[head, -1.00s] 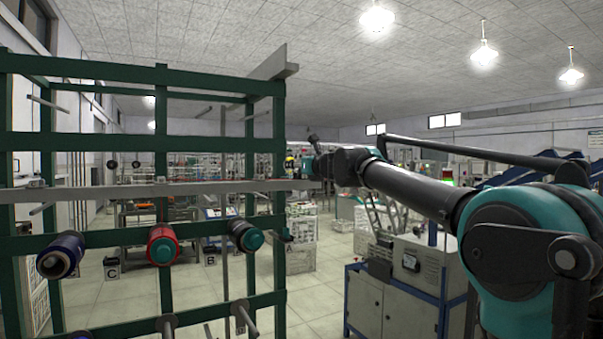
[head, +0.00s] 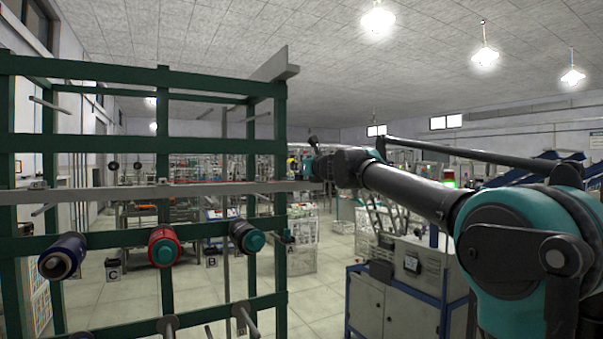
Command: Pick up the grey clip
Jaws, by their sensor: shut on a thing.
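My gripper (head: 307,167) is small at the end of my arm, beside the right post of the green rack, at the height of the grey rail (head: 120,194). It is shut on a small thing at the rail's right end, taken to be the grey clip. The clip's outline is mostly hidden and too small to make out. Other small grey pieces sit on the rail, one at the left (head: 38,184) and one near the middle (head: 163,181).
The green rack (head: 130,144) fills the left. A blue spool (head: 62,257), a red spool (head: 163,246) and a dark teal-ended spool (head: 247,238) hang on it below the rail. A grey cabinet (head: 378,303) with a blue frame stands under my arm. Bare floor lies between.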

